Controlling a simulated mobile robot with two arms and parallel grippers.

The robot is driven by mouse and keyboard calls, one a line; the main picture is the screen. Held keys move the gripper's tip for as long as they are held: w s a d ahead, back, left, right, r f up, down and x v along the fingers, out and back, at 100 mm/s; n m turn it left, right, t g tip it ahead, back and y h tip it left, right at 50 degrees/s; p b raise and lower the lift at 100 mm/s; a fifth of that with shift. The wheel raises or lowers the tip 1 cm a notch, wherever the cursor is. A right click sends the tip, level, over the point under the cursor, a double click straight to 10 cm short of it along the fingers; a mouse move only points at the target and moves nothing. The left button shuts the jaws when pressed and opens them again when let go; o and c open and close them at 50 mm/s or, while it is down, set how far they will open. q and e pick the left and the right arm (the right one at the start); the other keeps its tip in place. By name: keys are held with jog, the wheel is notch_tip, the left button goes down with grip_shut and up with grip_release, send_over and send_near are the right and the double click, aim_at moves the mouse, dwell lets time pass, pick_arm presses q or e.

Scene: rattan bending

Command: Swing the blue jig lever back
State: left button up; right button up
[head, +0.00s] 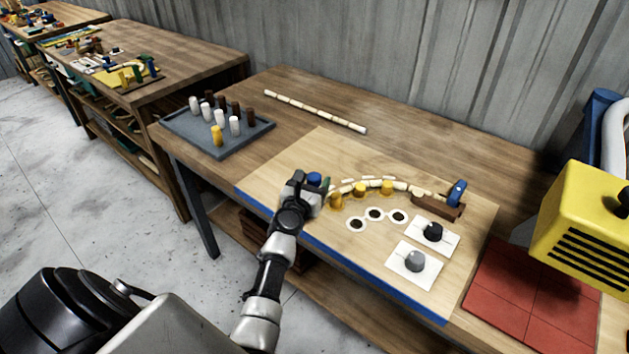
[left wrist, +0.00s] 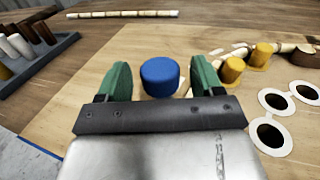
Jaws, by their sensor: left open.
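A round blue knob (head: 314,179), which I take for the top of the jig lever, stands at the left end of the bending jig. My left gripper (head: 316,185) is open at this knob. In the left wrist view the blue knob (left wrist: 160,77) shows between the two green fingers of the gripper (left wrist: 160,82), with a gap on each side. The lever's arm below the knob is hidden. A pale rattan strip (head: 400,185) curves along yellow pegs (head: 360,189) to a brown block with a blue clamp (head: 457,192) at the right end.
A grey peg tray (head: 260,130) with white, brown and yellow pegs stands back left. A straight rattan pole (head: 315,111) lies behind the board. White rings and two dials (head: 432,233) lie in front of the jig. Red tiles (head: 530,295) and a yellow machine (head: 585,220) are at right.

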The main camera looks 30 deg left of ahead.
pick_arm(q)
jog(key=shift+w+a, duration=0.1)
jog(key=shift+w, duration=0.45)
